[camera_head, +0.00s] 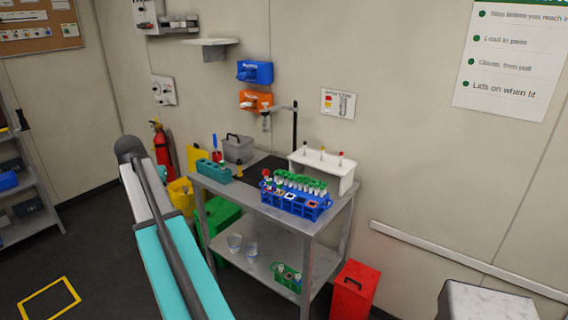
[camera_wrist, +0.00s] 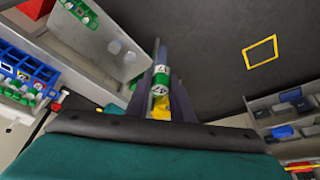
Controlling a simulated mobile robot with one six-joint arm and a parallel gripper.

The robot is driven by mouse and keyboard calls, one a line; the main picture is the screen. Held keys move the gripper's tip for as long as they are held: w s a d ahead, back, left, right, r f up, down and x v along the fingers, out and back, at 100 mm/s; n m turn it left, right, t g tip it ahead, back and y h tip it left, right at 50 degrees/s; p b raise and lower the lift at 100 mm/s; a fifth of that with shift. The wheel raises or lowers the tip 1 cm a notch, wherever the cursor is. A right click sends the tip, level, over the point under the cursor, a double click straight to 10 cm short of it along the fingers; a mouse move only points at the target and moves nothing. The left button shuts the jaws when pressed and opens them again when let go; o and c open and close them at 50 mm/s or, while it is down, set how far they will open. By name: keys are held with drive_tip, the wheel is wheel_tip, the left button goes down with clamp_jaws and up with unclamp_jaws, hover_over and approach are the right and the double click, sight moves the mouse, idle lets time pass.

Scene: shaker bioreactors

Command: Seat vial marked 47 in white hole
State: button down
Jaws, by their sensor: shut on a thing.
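My gripper (camera_wrist: 161,78) is shut on a vial (camera_wrist: 161,90) in the wrist view. The vial has a green part and a white band with dark digits that look like 47. The blue rack (camera_head: 296,206) stands on the bench top in the head view, with green-capped vials in its back rows and coloured square holes along its front. One of those front squares looks white, but they are small. The rack also shows at the left of the wrist view (camera_wrist: 45,73), apart from the held vial. My gripper is not visible in the head view.
The metal bench (camera_head: 262,213) also bears a white stand (camera_head: 345,183) with several vials, a teal block (camera_head: 213,171) and a grey bin (camera_head: 238,148). Its lower shelf holds cups and a green rack (camera_head: 288,283). A red bin (camera_head: 353,290) stands at right.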

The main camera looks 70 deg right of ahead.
drive_tip(key=s+d+m+g+p, duration=0.1)
drive_tip(key=s+d+m, duration=0.15)
drive_tip(key=d, duration=0.35)
drive_tip(key=s+d+m, duration=0.1)
drive_tip(key=s+d, duration=0.3)
drive_tip(key=d, duration=0.2)
drive_tip(key=m+g+p, duration=0.3)
drive_tip(key=m, duration=0.6)
approach(290, 179)
drive_tip(key=s+a+r, duration=0.1)
drive_tip(key=s+a, duration=0.1)
drive_tip(key=s, duration=0.2)
drive_tip(key=shift+a+r, duration=0.25)
drive_tip(key=shift+f+b, duration=0.15)
drive_tip(key=shift+b, duration=0.15)
drive_tip(key=shift+f+b, duration=0.8)
drive_tip(key=shift+f, duration=1.15)
drive_tip(key=shift+a+f+b, duration=0.1)
drive_tip(key=shift+f+b, duration=0.6)
drive_tip(key=shift+f, duration=0.6)
